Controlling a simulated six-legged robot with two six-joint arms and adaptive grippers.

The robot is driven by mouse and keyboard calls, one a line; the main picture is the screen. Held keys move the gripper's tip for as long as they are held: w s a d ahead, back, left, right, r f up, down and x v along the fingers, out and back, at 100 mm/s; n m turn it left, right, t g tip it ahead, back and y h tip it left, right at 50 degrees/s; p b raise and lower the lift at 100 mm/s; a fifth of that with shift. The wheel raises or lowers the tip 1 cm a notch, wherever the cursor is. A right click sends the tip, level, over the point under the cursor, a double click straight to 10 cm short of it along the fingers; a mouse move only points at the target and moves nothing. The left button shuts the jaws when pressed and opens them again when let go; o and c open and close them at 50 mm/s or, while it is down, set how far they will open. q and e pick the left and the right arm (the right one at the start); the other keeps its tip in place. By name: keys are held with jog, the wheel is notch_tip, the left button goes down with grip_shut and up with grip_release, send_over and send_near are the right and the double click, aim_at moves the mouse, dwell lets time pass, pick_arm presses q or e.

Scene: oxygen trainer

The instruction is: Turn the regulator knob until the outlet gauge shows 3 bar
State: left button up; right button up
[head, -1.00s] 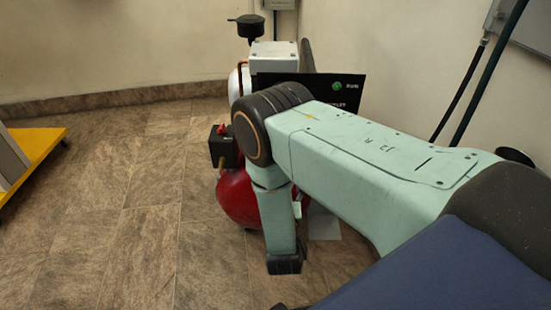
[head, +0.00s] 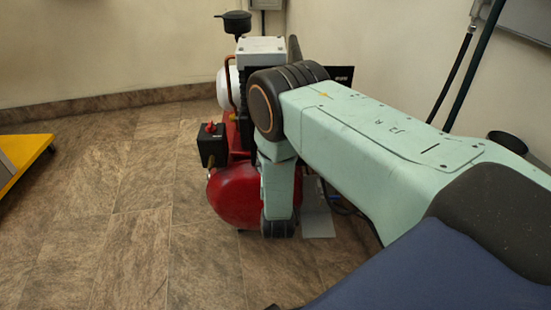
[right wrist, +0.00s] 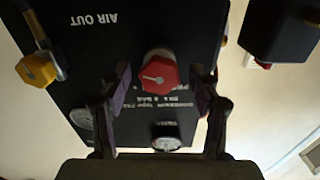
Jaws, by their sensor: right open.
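In the right wrist view, a red knob (right wrist: 158,70) with a pale pointer mark sits on a black panel (right wrist: 75,45), whose lettering appears upside down. My right gripper (right wrist: 160,77) is open, with one finger on each side of the knob. A gap seems to show on both sides; contact cannot be told. A round gauge (right wrist: 166,143) shows below the knob. Another gauge (right wrist: 82,117) is partly hidden by the left finger. Neither reading is legible. In the head view, my right arm hides the knob and its gripper; only a corner of the black panel (head: 342,73) shows.
A yellow knob (right wrist: 37,70) is at the panel's left, near "AIR OUT". In the head view, a red compressor tank (head: 232,194) with a black switch box (head: 212,146) stands behind my arm. A yellow platform (head: 27,165) is at far left. The floor between is clear.

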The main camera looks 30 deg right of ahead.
jog(key=shift+c, duration=0.4)
jog(key=c, duration=1)
jog(key=shift+n, duration=0.7)
jog(key=shift+c, duration=0.5)
jog(key=o, duration=1.2)
jog(key=v, duration=1.2)
